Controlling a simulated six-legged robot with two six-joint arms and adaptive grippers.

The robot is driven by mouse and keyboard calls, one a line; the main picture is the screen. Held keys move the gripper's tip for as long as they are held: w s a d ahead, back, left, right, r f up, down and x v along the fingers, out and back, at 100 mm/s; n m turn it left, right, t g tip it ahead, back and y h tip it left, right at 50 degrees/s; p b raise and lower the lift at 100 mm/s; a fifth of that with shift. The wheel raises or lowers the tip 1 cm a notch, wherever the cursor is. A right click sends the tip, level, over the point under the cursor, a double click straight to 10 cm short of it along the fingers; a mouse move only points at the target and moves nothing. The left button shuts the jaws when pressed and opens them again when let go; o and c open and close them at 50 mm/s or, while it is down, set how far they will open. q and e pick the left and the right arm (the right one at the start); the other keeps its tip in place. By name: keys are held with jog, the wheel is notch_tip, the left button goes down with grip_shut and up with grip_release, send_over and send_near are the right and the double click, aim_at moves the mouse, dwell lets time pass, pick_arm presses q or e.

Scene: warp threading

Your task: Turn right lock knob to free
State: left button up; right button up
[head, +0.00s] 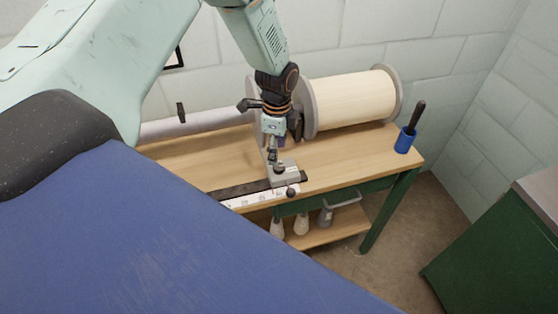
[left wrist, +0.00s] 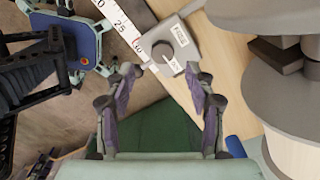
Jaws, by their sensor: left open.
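The right lock knob (left wrist: 162,50) is a round dark grey knob on a pale grey block (left wrist: 187,52) at the end of a white ruler. In the left wrist view it has a light pointer mark toward the lower label; the small labels beside it are hard to read. My left gripper (left wrist: 160,80) is open, and the knob shows just beyond and between its two fingertips; I cannot tell whether they touch it. In the head view my left gripper (head: 276,152) points down just above the block (head: 284,175). My right gripper is not in view.
A large pale warp beam (head: 350,100) with grey flanges lies at the back of the wooden table (head: 345,160), close to my left arm. A blue cup (head: 404,142) with a dark-handled tool stands at right. Cones (head: 301,224) sit on the lower shelf.

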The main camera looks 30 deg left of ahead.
aim_at(279, 166)
pick_arm(q)
jog(key=f, duration=0.5)
jog(key=shift+w+f, duration=0.25)
jog(key=shift+w, duration=0.1)
jog(key=shift+d+f, duration=0.2)
jog(key=shift+s, duration=0.25)
jog(key=shift+a+f, duration=0.15)
jog(key=shift+a, duration=0.1)
jog(key=shift+w+d, duration=0.15)
jog(key=shift+w, duration=0.1)
jog(key=c, duration=0.4)
jog(key=shift+s, duration=0.15)
jog(key=c, duration=0.7)
jog(key=shift+c, duration=0.2)
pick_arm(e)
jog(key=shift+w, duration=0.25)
